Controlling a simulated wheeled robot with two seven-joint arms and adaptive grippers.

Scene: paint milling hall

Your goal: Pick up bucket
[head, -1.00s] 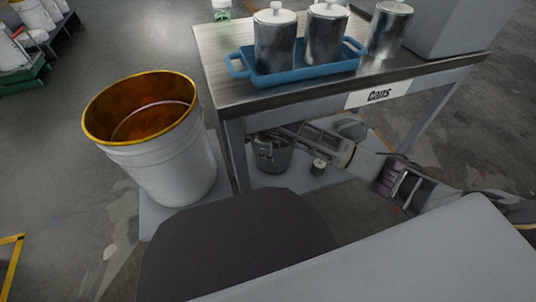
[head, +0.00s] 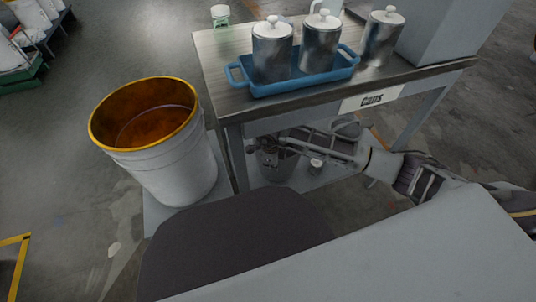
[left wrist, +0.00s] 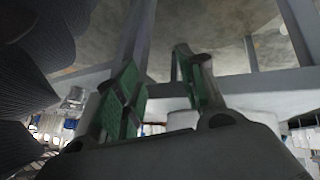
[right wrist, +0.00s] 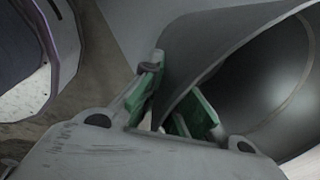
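A grey metal bucket (head: 274,168) stands under the table, partly hidden by my right arm. My right gripper (head: 268,146) is at its rim. In the right wrist view, the bucket (right wrist: 270,75) fills the right side with its opening facing the camera. The green-padded fingers of my right gripper (right wrist: 176,90) straddle its wall, one outside and one inside, with a gap between the pads. My left gripper (left wrist: 158,65) is open and empty in the left wrist view; it is outside the head view. A large white bucket (head: 175,170) with an orange-brown inside stands left of the table.
The table (head: 222,50) above my right arm carries a blue tray (head: 300,84) with two lidded metal cans. Another can (head: 381,40) stands beside the tray. A table leg (head: 237,157) is close to my right gripper. Open floor lies at the left.

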